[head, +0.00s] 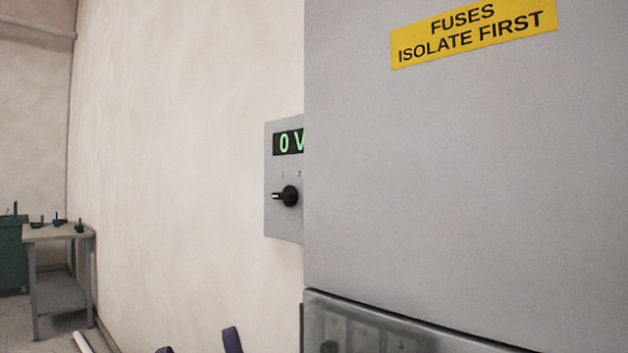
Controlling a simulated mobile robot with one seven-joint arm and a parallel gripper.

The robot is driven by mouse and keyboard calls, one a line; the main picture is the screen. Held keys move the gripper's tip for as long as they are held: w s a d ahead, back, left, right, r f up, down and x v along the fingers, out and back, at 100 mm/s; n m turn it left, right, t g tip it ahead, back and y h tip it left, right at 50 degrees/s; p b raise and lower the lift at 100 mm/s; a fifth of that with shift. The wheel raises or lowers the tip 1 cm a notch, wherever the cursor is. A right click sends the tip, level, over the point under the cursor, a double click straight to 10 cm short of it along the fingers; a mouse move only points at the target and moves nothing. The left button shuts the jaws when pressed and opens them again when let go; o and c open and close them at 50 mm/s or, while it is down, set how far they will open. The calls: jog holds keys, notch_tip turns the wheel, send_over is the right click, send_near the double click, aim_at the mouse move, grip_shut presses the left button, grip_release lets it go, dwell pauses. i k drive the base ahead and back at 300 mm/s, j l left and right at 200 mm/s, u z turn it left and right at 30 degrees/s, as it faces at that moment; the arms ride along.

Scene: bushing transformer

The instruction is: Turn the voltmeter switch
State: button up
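The voltmeter (273,220) is a grey box on the wall, partly hidden behind the large grey cabinet. Its dark display (289,142) reads "0 V" in green. The voltmeter switch (289,196) is a black rotary knob below the display, with its pale-marked handle pointing left. The marks "1" and "2" show above it; any further marks are hidden. My gripper (199,344) shows only as two dark purple fingertips at the bottom edge. They are apart with nothing seen between them, below and left of the switch, not touching it.
The grey cabinet (450,190) fills the right side, with a yellow label (474,32) reading "FUSES ISOLATE FIRST" and a clear-fronted section (400,335) below. A small table (62,234) with tools stands far left beside a green cabinet (12,258). The wall left of the voltmeter is bare.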

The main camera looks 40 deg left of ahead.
aim_at(289, 195)
jog(key=u, duration=1.35)
jog(key=i+j+z, duration=0.15)
jog(key=i+j, duration=0.1)
jog(key=j, duration=0.1)
